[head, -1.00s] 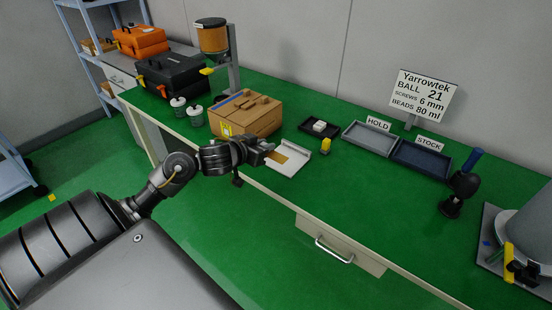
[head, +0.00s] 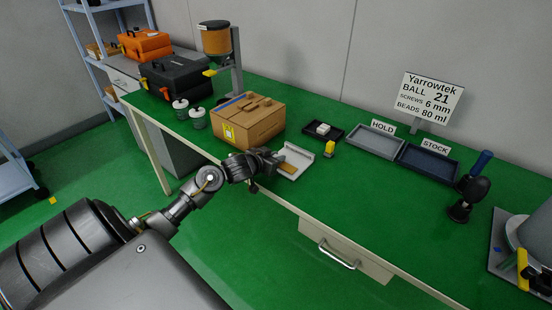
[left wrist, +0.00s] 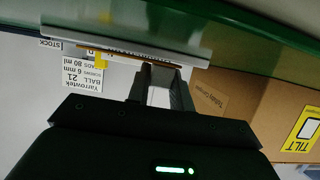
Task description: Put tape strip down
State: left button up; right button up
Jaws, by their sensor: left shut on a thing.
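My left gripper (head: 273,161) is at the bench's front edge, beside the cardboard box (head: 250,122) and against the near left of a small white tray-like stand (head: 303,160). In the left wrist view its fingers (left wrist: 161,72) are shut on a small pale piece, the tape strip (left wrist: 159,97), which the fingers partly cover. The strip cannot be made out in the head view. A tan piece (head: 287,170) shows on the stand next to the fingers. The stand also shows ahead of the fingers in the left wrist view (left wrist: 120,36). My right gripper is not in view.
A small yellow item (head: 330,149) stands right of the stand, by a black tray (head: 312,137). The HOLD tray (head: 373,143) and STOCK tray (head: 428,166) lie farther right. The bench's front right (head: 390,215) is clear. A dispenser (head: 217,42) stands behind the box.

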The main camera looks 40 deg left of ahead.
pick_arm(q)
jog(key=shift+f, duration=0.15)
jog(key=o, duration=0.9)
jog(key=shift+s+r, duration=0.2)
jog(key=shift+r, duration=0.1)
jog(key=p+v, duration=0.1)
jog(key=v, duration=1)
jog(key=shift+s+d+r, duration=0.1)
jog(key=shift+s+r, duration=0.05)
jog(key=shift+s, duration=0.1)
